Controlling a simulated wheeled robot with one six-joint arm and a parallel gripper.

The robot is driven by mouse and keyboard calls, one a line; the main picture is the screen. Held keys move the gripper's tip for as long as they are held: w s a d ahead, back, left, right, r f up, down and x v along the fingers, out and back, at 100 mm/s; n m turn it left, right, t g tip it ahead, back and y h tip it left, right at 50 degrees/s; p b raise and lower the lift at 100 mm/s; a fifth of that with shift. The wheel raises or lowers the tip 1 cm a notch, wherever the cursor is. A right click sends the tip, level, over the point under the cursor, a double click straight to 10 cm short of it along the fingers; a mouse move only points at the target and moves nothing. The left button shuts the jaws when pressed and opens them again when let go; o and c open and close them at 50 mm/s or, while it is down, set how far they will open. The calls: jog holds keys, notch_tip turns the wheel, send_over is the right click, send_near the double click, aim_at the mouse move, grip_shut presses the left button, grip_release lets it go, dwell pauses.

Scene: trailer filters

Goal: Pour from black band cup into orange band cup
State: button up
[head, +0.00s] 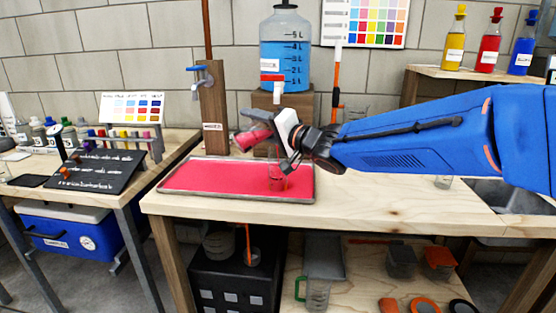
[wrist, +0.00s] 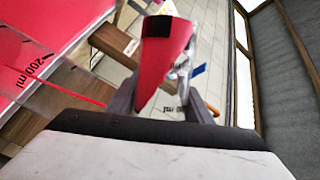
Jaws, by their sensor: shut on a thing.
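My gripper (head: 268,139) is shut on a clear cup holding red liquid, the black band cup (head: 252,138). The cup is tipped far over, with its outer end toward the left, above the tray. In the wrist view the same cup (wrist: 162,62) sits between the fingers, with a black patch near its top and the red liquid slanted inside. A second clear cup (head: 277,180) stands upright on the red tray, below and slightly right of the held cup. In the wrist view a clear cup with a 200 ml mark (wrist: 42,72) shows at left. I cannot make out its band or contents clearly.
The tray (head: 235,195) has a red surface and a metal rim. Behind it stand a wooden post with a blue tap (head: 212,110) and a blue-filled bottle (head: 286,60) on a wooden block. The bench (head: 370,205) is mostly clear right of the tray.

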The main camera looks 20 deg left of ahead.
jog(key=s+a+f+n+h+b, duration=0.3)
jog(key=f+n, duration=0.4)
jog(key=n, duration=0.3)
jog(key=shift+s+a+f+t+h, duration=0.2)
jog(key=shift+s+a+t+h, duration=0.2)
jog(key=shift+s+a+h, duration=0.45)
jog(key=shift+s+f+b, duration=0.1)
jog(key=shift+s+b, duration=0.15)
jog(key=shift+b, duration=0.15)
